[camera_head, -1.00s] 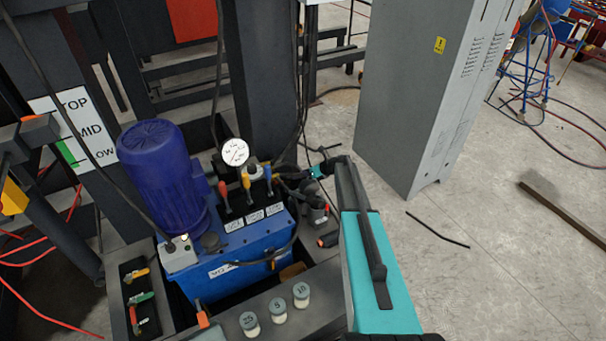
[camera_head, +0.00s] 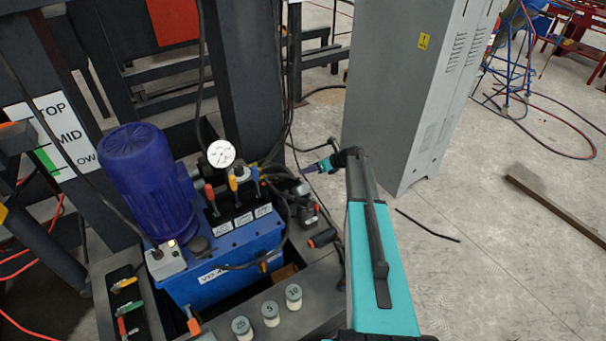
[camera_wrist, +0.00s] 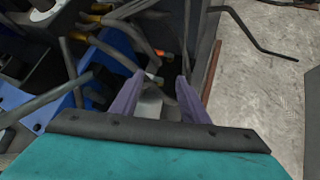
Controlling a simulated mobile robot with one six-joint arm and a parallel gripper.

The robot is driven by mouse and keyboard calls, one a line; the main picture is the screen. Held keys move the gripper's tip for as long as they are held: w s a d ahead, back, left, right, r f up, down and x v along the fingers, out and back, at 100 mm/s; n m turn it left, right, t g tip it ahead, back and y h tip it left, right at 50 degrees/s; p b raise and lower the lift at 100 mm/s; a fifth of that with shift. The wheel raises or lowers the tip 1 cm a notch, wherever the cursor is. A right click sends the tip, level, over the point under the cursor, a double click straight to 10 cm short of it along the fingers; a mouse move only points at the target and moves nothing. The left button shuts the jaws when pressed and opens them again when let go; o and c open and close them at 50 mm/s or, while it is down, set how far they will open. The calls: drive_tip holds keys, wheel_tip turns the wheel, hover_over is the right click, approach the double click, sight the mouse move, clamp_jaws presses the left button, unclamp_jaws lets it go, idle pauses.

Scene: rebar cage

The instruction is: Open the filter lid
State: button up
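My gripper (camera_head: 309,169) is at the right of the blue hydraulic tank (camera_head: 215,274), past its hoses. In the wrist view its two purple fingers (camera_wrist: 160,82) stand apart with a gap between them, and I see nothing held. A pale grey block-like part (camera_wrist: 150,106) shows below and between the fingers; I cannot tell what it is. A dark round cap (camera_head: 198,246) sits on the tank top beside the blue motor (camera_head: 150,182). I cannot tell for certain which part is the filter lid.
A pressure gauge (camera_head: 221,153) and coloured levers stand on the tank. Three small jars (camera_head: 269,313) stand on the front ledge. Black hoses (camera_head: 277,190) run close to my gripper. A grey cabinet (camera_head: 402,90) stands behind; the floor at right is mostly clear.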

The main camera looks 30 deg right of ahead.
drive_tip(key=shift+v, duration=0.8)
drive_tip(key=shift+a, duration=0.1)
